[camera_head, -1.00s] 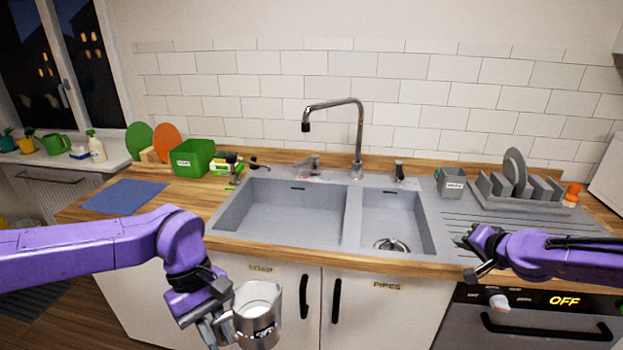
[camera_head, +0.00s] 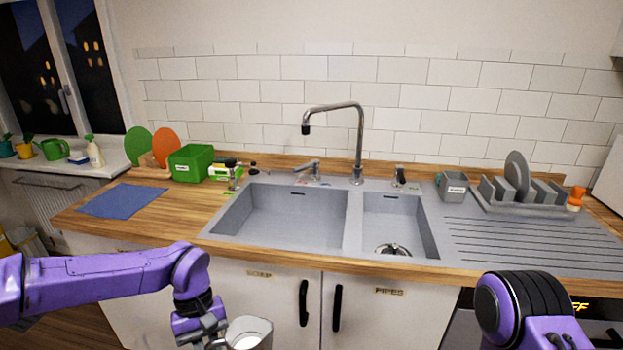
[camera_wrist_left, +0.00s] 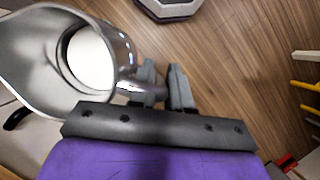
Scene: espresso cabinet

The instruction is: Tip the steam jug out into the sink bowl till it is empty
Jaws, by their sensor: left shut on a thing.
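The steam jug (camera_head: 248,334) is a metal jug at the bottom edge of the head view, in front of the counter and lower than its top. In the left wrist view the jug (camera_wrist_left: 122,50) shows white liquid inside. My left gripper (camera_head: 216,338) is shut on the jug's handle; its fingers (camera_wrist_left: 166,88) show beside the jug in the wrist view. The jug's lower part is cut off in the head view. The grey sink has a large left bowl (camera_head: 283,222) and a smaller right bowl (camera_head: 400,222) with a drain; both look empty. My right gripper is out of view.
A chrome tap (camera_head: 358,145) stands behind the bowls. The wooden counter edge (camera_head: 300,259) lies between the jug and the sink. A blue mat (camera_head: 122,201) and green box (camera_head: 192,163) are left; a grey caddy (camera_head: 453,187) and dish rack (camera_head: 525,205) are right.

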